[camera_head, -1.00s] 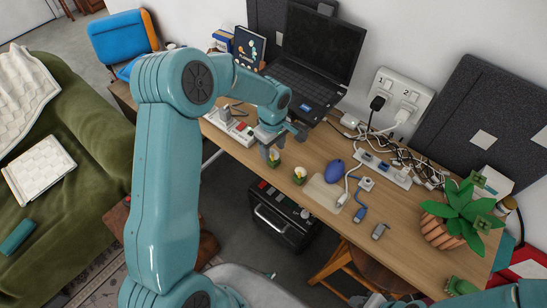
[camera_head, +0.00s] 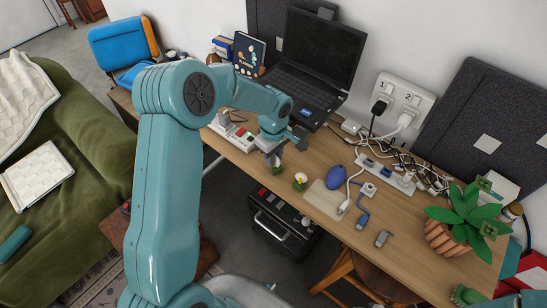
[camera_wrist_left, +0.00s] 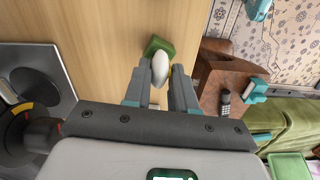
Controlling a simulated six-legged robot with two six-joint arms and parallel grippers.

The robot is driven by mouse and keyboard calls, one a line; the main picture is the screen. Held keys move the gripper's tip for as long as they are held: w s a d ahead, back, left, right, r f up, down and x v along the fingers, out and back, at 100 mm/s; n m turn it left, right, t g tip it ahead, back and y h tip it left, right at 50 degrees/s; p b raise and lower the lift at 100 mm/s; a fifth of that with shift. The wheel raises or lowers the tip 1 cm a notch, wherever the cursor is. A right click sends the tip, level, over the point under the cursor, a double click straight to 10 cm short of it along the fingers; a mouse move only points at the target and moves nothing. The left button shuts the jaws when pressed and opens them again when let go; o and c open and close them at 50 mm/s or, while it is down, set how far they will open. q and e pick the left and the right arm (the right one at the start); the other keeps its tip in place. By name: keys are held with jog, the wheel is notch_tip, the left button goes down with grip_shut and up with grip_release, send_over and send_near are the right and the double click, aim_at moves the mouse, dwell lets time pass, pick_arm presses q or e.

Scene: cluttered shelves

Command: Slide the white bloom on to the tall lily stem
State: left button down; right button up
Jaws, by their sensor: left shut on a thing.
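My left gripper (camera_head: 273,158) is over the front edge of the desk, pointing down. In the left wrist view its two fingers (camera_wrist_left: 160,88) are on either side of a white bloom (camera_wrist_left: 160,66), shut on it. A bit of yellow shows beside the bloom. A green block (camera_wrist_left: 157,46) is just behind the bloom; I cannot tell whether they touch. In the head view, a small green pot with white and yellow (camera_head: 300,181) stands right of the gripper. I cannot make out a tall lily stem. My right gripper is not clearly in view.
The wooden desk (camera_head: 245,195) also holds a laptop (camera_head: 302,80), a dark blue oval object (camera_head: 337,177), cables, a power strip (camera_head: 384,175) and a potted plant (camera_head: 450,235). A black case (camera_head: 283,225) stands below the front edge.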

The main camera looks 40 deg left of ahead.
pick_arm(q)
jog(key=shift+r+p, duration=1.2)
jog(key=shift+r, duration=1.25)
jog(key=c, duration=1.7)
grip_release()
grip_shut()
